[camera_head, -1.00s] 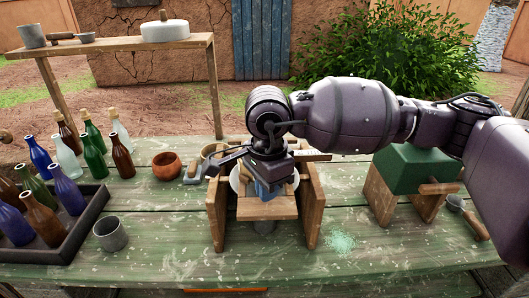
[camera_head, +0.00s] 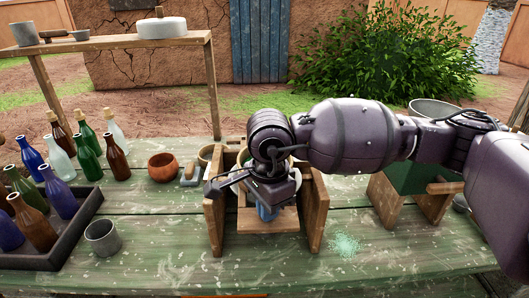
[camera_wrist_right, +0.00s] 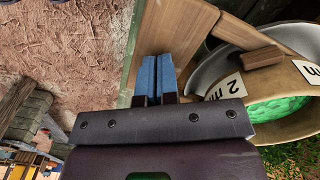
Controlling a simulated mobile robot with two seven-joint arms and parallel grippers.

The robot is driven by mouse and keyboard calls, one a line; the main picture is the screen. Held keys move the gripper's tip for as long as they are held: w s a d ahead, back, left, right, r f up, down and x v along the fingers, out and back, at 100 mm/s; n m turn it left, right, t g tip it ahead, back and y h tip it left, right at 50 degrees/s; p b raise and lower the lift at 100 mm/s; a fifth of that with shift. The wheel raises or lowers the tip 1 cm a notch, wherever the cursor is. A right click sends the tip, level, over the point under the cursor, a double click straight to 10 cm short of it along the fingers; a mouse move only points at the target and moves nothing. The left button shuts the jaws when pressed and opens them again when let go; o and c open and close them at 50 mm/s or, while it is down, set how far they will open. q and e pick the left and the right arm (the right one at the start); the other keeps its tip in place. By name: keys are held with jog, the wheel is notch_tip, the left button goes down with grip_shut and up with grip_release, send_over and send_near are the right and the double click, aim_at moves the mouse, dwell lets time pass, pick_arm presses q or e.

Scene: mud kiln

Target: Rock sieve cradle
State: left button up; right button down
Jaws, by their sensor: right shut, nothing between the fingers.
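The wooden cradle (camera_head: 314,208) stands mid-table, with two upright side boards and a flat board (camera_head: 268,222) between them. My right gripper (camera_head: 267,211) points down between the side boards, its blue fingertips shut and empty. In the right wrist view the fingertips (camera_wrist_right: 158,74) are together beside or against a wooden board (camera_wrist_right: 178,30); contact is unclear. That view also shows a round sieve (camera_wrist_right: 232,88) labelled with a 2, with green grains (camera_wrist_right: 275,108) inside. A grey metal rim (camera_wrist_right: 215,70) shows next to it. My arm hides much of the cradle's inside in the head view. My left gripper is out of view.
A dark tray of bottles (camera_head: 58,255), a grey cup (camera_head: 102,238) and a brown bowl (camera_head: 162,167) stand left. A green box on a wooden stand (camera_head: 388,201) is at right, partly behind my arm. Pale green grains (camera_head: 346,245) lie on the table, whose front is mostly clear.

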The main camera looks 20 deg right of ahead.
jog(key=shift+s, duration=0.1)
notch_tip(320, 180, up, 5)
jog(key=shift+f+p, duration=0.1)
jog(key=shift+p, duration=0.95)
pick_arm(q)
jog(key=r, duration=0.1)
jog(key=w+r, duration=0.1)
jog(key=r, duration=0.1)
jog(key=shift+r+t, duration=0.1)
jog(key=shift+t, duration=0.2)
pick_arm(e)
jog(key=shift+r, duration=0.2)
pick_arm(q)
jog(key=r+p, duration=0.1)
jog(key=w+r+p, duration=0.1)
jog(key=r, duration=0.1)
pick_arm(e)
notch_tip(320, 180, up, 5)
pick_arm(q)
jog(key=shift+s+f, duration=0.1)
